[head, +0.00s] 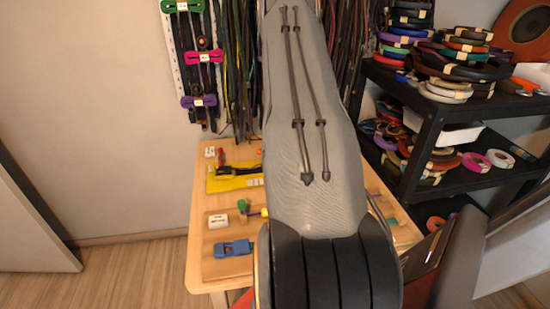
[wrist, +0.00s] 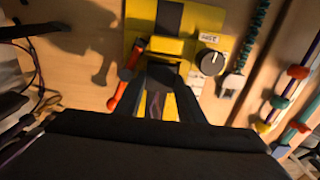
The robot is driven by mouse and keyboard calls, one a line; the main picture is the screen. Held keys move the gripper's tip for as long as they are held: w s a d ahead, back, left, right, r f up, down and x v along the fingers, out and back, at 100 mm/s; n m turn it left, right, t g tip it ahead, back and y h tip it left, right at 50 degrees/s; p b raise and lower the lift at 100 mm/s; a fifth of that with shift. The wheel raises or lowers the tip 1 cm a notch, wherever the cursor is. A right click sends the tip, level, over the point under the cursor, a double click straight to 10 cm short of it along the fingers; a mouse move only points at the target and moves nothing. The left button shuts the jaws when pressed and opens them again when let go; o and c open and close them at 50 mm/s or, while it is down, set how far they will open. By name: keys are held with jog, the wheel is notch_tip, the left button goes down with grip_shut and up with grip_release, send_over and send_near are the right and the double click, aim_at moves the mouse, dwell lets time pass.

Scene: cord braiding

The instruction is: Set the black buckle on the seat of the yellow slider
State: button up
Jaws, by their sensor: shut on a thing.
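In the wrist view my gripper (wrist: 161,88) is shut on a small dark piece, the black buckle (wrist: 162,74), between its fingertips. The buckle's outline is hard to tell against the dark fingers. The yellow slider (wrist: 205,18) lies directly beyond and beneath the fingertips, with a black strip (wrist: 170,17) along its middle. I cannot tell whether the buckle touches it. In the head view my arm covers the gripper and buckle, and only the left part of a yellow fixture (head: 235,184) shows on the bench.
A red-orange lever (wrist: 124,92) stands close to the left finger. A black dial (wrist: 211,63) sits just right of the slider. A dark green cord (wrist: 254,35) with a grey end and coloured rods lie farther right. A blue clamp (head: 234,248) sits on the wooden bench (head: 205,192).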

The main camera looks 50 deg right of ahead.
jog(key=shift+f, duration=0.2)
jog(key=o, duration=1.1)
jog(key=shift+w+r, duration=0.1)
jog(key=shift+r, duration=0.05)
jog(key=shift+d+r, duration=0.1)
jog(key=shift+r, duration=0.25)
notch_tip(320, 180, up, 6)
jog(key=shift+f+b, duration=0.1)
jog(key=shift+b, duration=0.95)
jog(key=shift+r, duration=0.5)
